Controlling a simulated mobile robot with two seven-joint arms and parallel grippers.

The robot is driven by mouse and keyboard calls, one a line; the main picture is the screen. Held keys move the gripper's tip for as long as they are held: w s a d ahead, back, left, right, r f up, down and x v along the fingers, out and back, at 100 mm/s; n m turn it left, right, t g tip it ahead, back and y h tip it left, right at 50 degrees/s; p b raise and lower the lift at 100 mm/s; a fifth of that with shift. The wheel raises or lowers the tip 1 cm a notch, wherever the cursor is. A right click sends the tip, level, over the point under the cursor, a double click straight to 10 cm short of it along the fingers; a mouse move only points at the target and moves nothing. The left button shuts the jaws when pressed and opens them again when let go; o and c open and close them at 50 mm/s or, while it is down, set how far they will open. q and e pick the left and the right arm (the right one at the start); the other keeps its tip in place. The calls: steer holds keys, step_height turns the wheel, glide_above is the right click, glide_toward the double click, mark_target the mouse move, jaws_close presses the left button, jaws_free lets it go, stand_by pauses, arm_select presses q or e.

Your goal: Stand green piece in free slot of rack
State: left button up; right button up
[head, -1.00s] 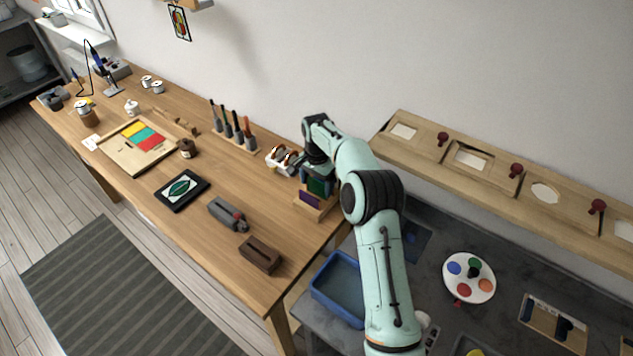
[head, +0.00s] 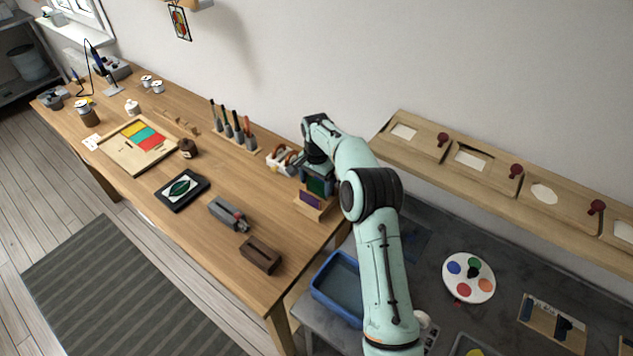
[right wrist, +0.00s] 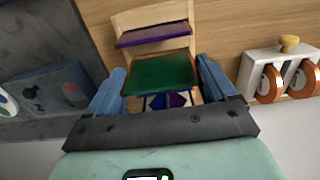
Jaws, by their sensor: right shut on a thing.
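The green piece (right wrist: 160,76) is a flat dark green pane between the two blue fingers of my right gripper (right wrist: 163,84) in the right wrist view. The gripper is shut on it. In the head view the green piece (head: 317,187) shows below my right gripper (head: 316,174), just above or at the wooden rack (head: 316,212). A purple piece (head: 310,200) stands in the rack's front part; it also shows in the right wrist view (right wrist: 152,34). Blue and purple patches show below the green piece. Whether its lower edge touches the rack is hidden. My left gripper is out of view.
A white holder with copper-coloured rolls (head: 281,160) stands close beside the rack. A tool stand (head: 235,135) is further left. A brown slotted block (head: 260,255) and a grey tool (head: 228,213) lie nearer. A blue tray (head: 338,287) sits below the table's right edge.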

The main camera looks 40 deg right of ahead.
mark_target(316, 195)
steer(key=shift+f, duration=1.85)
stand_by(2.6)
steer(key=o, duration=0.9)
steer(key=shift+c, duration=0.2)
steer(key=shift+r, duration=3.55)
